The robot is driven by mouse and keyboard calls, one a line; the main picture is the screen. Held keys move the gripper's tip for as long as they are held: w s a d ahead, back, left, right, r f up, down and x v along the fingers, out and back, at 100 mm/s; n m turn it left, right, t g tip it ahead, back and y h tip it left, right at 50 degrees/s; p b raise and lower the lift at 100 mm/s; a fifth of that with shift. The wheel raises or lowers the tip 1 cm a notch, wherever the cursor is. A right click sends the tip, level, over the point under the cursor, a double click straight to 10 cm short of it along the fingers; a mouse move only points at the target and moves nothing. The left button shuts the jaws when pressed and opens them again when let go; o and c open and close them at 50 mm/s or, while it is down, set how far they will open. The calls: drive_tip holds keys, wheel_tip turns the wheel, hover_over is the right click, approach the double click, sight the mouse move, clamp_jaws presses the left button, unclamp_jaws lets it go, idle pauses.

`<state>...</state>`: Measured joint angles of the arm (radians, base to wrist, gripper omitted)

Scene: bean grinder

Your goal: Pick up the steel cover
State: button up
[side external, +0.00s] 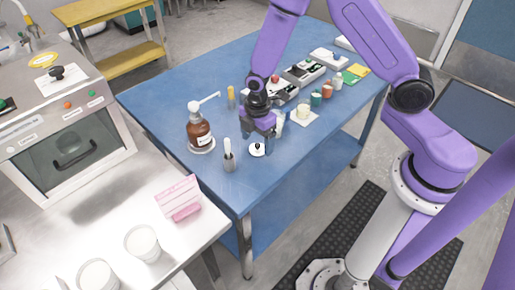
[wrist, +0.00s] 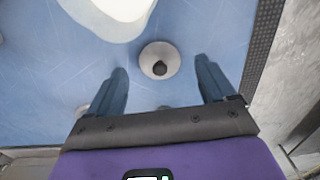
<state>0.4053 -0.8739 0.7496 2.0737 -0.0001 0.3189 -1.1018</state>
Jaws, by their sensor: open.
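The steel cover (side external: 257,152) is a small pale disc with a black knob, lying near the front edge of the blue table. It also shows in the wrist view (wrist: 147,57), with its dark knob upward. My gripper (side external: 258,143) is just above it, pointing down. In the wrist view my gripper (wrist: 161,66) is open, its two fingers spread to the left and right of the cover, with visible gaps on both sides. I cannot tell the exact height of the fingertips above the cover.
A brown pump bottle (side external: 200,135) and a white-topped tool in a small holder (side external: 229,160) stand left of the gripper. Small jars (side external: 316,98) and devices (side external: 304,72) stand behind. The blue table (side external: 170,95) has free room at its back left.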

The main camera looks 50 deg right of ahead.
drive_tip(key=shift+f, duration=0.85)
drive_tip(key=c, duration=1.1)
drive_tip(key=shift+r, duration=0.1)
